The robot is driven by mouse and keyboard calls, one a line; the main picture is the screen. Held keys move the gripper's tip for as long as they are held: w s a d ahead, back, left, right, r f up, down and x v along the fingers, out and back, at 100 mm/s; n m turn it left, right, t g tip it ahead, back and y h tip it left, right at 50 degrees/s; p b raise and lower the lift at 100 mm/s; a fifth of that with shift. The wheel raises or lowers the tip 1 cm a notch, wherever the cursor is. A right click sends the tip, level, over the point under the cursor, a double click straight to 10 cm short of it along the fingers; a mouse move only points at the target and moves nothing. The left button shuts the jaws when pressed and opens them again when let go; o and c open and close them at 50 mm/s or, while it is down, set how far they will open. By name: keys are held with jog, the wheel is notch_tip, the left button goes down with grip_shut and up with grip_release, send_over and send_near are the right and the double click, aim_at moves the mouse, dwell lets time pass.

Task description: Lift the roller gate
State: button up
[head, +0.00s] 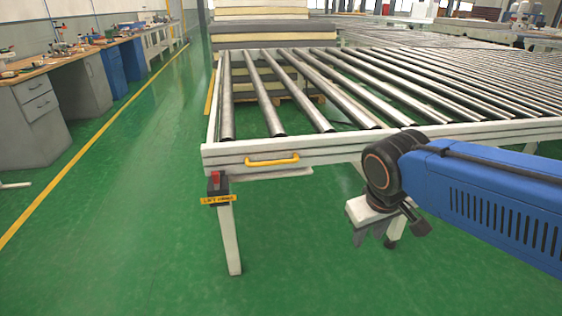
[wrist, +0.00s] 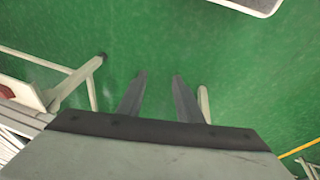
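The roller gate (head: 235,151) is the near end of a white-framed conveyor with steel rollers, lying level. A yellow handle (head: 272,160) is fixed to its front face, left of centre. A red-topped switch box (head: 217,184) with a yellow label hangs below its left corner. My gripper (head: 372,238) is to the right of the handle and lower, apart from it, with its fingers pointing down. In the wrist view, the two dark fingers (wrist: 159,76) stand apart with only green floor between them. The handle is not seen in the wrist view.
A workbench (head: 60,72) with grey and blue drawers runs along the left, beyond a yellow floor line. Stacked mattresses (head: 272,30) stand behind the rollers. A white leg (head: 229,235) supports the gate's left corner. Green floor is clear in front and at left.

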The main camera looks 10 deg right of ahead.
jog(key=w+n+g+h, duration=0.1)
jog(key=w+n+h, duration=0.1)
jog(key=w+h, duration=0.5)
jog(key=n+t+h, duration=0.4)
jog(key=n+t, duration=0.3)
jog(key=t, duration=0.2)
send_near(274, 164)
jog(key=x, duration=1.1)
jog(key=shift+w+d, duration=0.1)
jog(key=shift+d, duration=0.1)
grip_shut()
